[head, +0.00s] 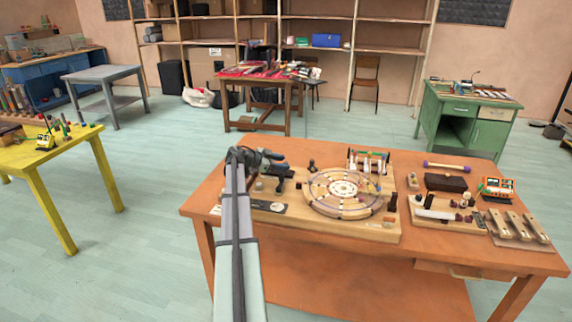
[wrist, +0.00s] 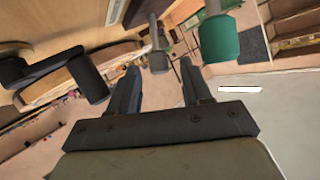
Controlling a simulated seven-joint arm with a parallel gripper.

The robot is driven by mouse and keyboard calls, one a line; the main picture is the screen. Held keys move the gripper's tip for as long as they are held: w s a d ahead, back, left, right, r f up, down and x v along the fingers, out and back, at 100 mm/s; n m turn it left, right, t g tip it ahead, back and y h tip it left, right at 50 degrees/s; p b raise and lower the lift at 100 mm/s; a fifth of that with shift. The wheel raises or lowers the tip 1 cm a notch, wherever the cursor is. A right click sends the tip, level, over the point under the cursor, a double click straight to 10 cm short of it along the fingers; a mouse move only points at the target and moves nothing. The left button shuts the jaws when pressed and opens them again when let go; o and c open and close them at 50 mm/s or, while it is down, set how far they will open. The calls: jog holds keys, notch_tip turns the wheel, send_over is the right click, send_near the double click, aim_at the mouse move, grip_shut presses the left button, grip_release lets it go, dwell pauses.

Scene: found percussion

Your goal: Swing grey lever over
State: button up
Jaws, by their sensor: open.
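In the wrist view a grey lever with a cylindrical knob (wrist: 158,62) shows just beyond and between the fingertips of my gripper (wrist: 159,69). My gripper is open, with a finger on either side of the knob's line; I cannot tell whether either touches it. A green knob (wrist: 219,40) is to the right of the grey one, and a black knob (wrist: 86,80) on a black arm is to the left. In the head view my gripper (head: 268,162) is over the left part of the wooden board (head: 345,226), and it and my arm hide the levers there.
A round segmented wheel (head: 343,187) lies on the board, right of my gripper. The orange table (head: 480,258) also holds a dark box (head: 446,182), a purple-ended stick (head: 446,167), an orange device (head: 497,187) and wooden bars (head: 518,227) at the right.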

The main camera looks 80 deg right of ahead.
jog(key=shift+x, duration=1.35)
jog(key=shift+c, duration=0.4)
grip_shut()
